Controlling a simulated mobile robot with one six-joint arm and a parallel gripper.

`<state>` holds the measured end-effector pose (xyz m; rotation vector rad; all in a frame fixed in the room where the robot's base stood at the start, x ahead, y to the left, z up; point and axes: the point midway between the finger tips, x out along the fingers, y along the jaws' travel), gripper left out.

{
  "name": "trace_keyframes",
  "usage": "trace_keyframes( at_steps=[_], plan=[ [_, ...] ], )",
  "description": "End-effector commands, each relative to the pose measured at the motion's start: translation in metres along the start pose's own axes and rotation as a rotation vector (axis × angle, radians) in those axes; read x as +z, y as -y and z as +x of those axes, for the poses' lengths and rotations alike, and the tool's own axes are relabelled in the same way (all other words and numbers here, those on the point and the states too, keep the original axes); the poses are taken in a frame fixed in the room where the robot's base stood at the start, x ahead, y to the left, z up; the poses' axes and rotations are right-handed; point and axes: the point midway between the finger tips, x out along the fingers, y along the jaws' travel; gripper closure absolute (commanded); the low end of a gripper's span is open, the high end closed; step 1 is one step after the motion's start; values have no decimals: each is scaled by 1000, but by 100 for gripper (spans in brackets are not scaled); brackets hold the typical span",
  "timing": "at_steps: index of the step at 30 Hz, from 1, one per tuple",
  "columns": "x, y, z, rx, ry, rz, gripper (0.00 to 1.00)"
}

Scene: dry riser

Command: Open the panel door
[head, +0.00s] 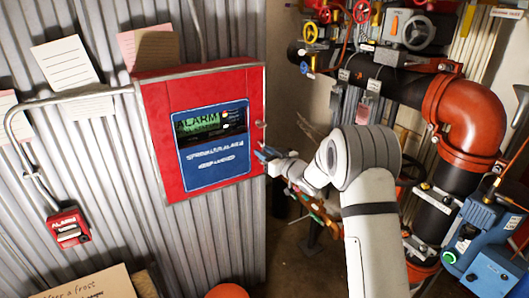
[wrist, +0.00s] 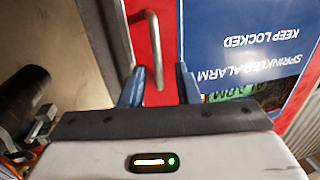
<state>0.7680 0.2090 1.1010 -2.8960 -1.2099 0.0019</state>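The red alarm panel (head: 152,130) hangs on the corrugated wall, and its door looks closed. The door carries a blue label (head: 215,170) and a small display window reading ALARM. In the wrist view the red door (wrist: 166,25) appears upside down, with a metal bar handle (wrist: 152,50) near its edge. My gripper (wrist: 160,78) is open, with one blue finger on each side of the handle's lower end. I cannot tell whether either finger touches it. In the head view my gripper (head: 268,154) is at the panel's right edge, partly hidden by my arm.
A small red alarm call point (head: 69,230) and a grey conduit (head: 75,97) are on the wall left of the panel. Large pipes with a red elbow (head: 470,115), valves and a blue device (head: 470,240) crowd the right side. Paper notes hang above the panel.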

Motion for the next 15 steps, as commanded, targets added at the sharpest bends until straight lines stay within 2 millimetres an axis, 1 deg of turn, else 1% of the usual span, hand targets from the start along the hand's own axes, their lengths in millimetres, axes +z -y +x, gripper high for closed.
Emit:
trace_keyframes(
  at_steps=[3,4,12,14,15],
  plan=[
    [0,0,0,0,0,0,71],
    [0,0,0,0,0,0,73],
    [0,0,0,0,0,0,95],
    [0,0,0,0,0,0,100],
    [0,0,0,0,0,0,100]
  ],
)
